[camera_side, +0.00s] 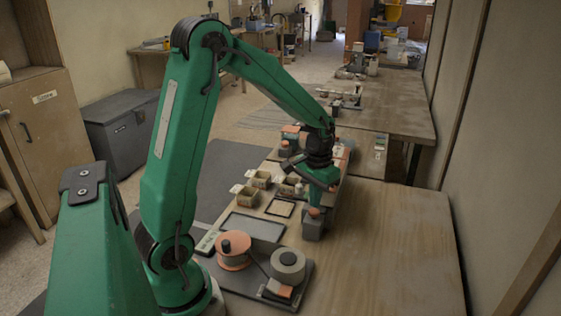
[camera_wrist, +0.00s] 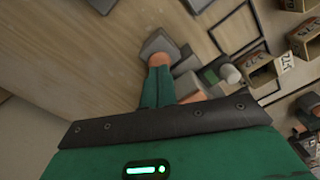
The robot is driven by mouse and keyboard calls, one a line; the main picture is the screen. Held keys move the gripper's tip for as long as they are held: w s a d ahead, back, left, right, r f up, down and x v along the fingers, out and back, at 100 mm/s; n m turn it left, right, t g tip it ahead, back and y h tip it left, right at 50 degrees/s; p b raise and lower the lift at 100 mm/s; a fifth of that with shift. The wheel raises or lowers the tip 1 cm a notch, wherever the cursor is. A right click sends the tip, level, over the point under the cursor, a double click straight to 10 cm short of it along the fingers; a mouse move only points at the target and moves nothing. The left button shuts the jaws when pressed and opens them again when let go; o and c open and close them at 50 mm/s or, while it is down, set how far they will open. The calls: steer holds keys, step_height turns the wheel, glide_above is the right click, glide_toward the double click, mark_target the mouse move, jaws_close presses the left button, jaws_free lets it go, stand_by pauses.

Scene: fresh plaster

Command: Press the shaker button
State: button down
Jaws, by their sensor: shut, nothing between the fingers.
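A small grey block (camera_side: 313,229) with an orange button (camera_side: 314,212) on top stands on the bench near its middle; I take it for the shaker. In the wrist view the block (camera_wrist: 157,43) is beyond my fingertips, with a little orange showing between. My gripper (camera_side: 315,203) is green, points down and is shut with nothing in it. It also shows in the wrist view (camera_wrist: 158,72). Its tips are right over the button, at or very close to it. I cannot tell whether they touch or whether the button is pressed in.
Left of the block lie a dark rectangular tray (camera_side: 254,226) and a black-framed square (camera_side: 281,207). Small open boxes (camera_side: 246,195) stand behind them. An orange spool (camera_side: 233,249) and a grey roll (camera_side: 288,263) sit in front. The bench right of the block is bare.

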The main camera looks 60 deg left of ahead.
steer(key=shift+f, duration=1.35)
steer(key=shift+r, duration=1.35)
steer(key=shift+r, duration=0.1)
step_height(320, 180, up, 6)
steer(key=shift+f, duration=0.1)
stand_by(0.7)
stand_by(0.4)
